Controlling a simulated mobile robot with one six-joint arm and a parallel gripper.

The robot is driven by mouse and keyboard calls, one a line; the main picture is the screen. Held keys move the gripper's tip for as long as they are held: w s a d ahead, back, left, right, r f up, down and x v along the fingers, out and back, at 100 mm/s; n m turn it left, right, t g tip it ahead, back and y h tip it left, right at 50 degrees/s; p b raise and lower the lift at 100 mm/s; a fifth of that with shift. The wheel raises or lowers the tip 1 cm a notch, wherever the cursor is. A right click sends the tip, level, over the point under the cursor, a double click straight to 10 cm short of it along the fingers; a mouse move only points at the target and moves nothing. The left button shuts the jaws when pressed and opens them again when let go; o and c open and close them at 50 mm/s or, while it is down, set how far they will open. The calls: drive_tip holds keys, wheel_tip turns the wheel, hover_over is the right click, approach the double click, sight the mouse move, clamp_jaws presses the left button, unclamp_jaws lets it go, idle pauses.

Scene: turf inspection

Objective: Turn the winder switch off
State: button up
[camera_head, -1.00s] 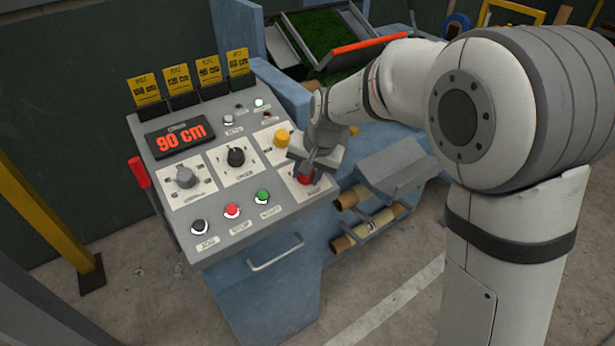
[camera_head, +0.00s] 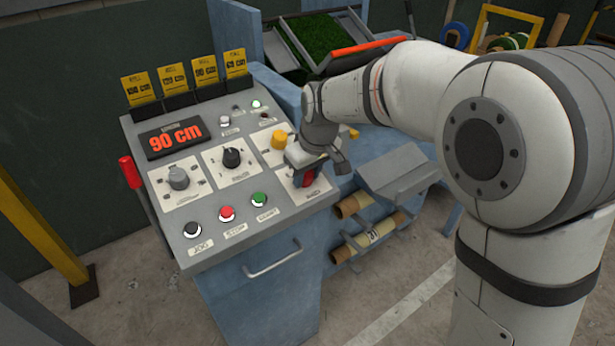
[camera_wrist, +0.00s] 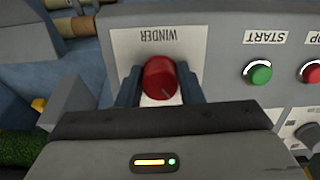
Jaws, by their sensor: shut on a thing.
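The winder switch is a red knob (camera_wrist: 160,78) on a white plate labelled WINDER (camera_wrist: 122,42), upside down in the wrist view. In the head view the red knob (camera_head: 305,178) shows at the lower right of the control panel, partly covered by my gripper. My gripper (camera_wrist: 160,88) is shut on the red knob, with one dark finger on each side of it. In the head view my gripper (camera_head: 304,168) is tilted down onto the panel. I cannot read the off mark or the knob's exact setting.
Close by on the panel are a green START button (camera_head: 259,200), a red STOP button (camera_head: 227,213), a black JOG button (camera_head: 192,230) and a yellow knob (camera_head: 279,139). A display (camera_head: 174,137) reads 90 cm. Rolls (camera_head: 372,232) lie on a rack to the right.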

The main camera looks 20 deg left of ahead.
drive_tip(key=shift+n, duration=1)
drive_tip(key=o, duration=1)
drive_tip(key=shift+c, duration=0.2)
drive_tip(key=v, duration=0.8)
